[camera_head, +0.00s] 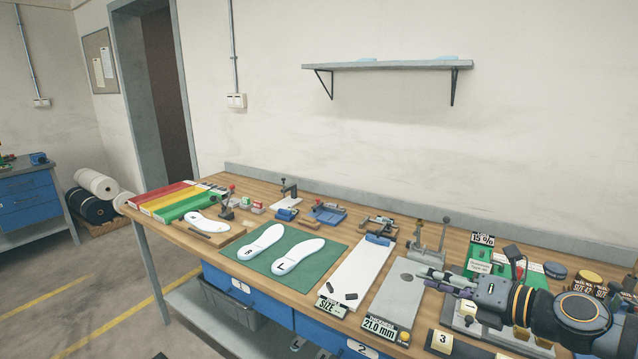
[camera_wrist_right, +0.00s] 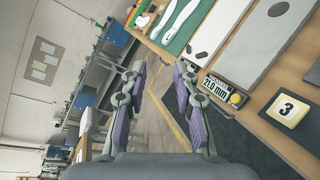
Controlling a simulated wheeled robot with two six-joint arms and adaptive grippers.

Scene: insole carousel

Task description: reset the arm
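My right arm comes in from the right in the head view. Its right gripper (camera_head: 432,280) is over the right part of the workbench (camera_head: 258,307), close to the grey plate with a dark oval (camera_head: 397,297). In the right wrist view the two purple-padded fingers (camera_wrist_right: 160,75) stand apart with nothing between them. The gap looks past the bench's front edge to the floor. My left gripper does not show in either view.
White insoles (camera_head: 297,255) lie on a green mat (camera_head: 325,262). A white board (camera_head: 358,270), a lever press (camera_head: 441,237) and the 21.0 mm display (camera_head: 380,324) stand nearby. A yellow "3" tag (camera_head: 440,341) is at the front edge. A wall shelf (camera_head: 388,65) hangs above.

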